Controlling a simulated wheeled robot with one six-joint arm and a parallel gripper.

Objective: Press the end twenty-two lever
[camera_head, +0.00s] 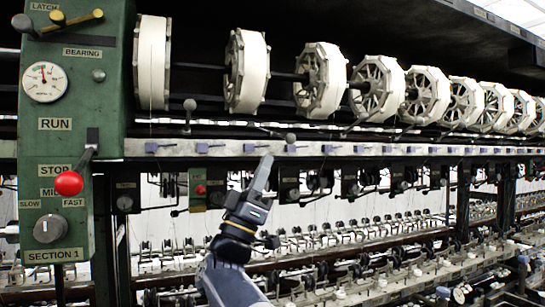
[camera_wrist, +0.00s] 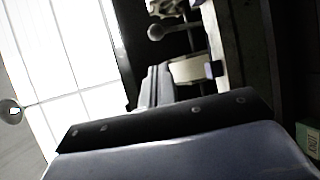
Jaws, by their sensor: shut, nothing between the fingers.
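My gripper (camera_head: 267,160) points up in the middle of the head view, its fingers shut and empty, with the tips in front of the pale rail. It also shows in the wrist view (camera_wrist: 153,72). A grey ball-ended lever (camera_head: 290,138) stands just right of the fingertips; I cannot tell whether they touch. Another ball-ended lever (camera_head: 190,104) stands farther left on the rail. A ball-ended lever (camera_wrist: 155,32) shows beyond the fingers in the wrist view. I cannot read any end number, so I cannot tell which lever is twenty-two.
The green section 1 panel (camera_head: 60,205) with a red-knobbed handle (camera_head: 69,183) stands at left. White reels (camera_head: 319,80) line the top. The pale rail (camera_head: 390,149) with small blue pieces runs across. Dark boxes and rows of small fittings fill the space below.

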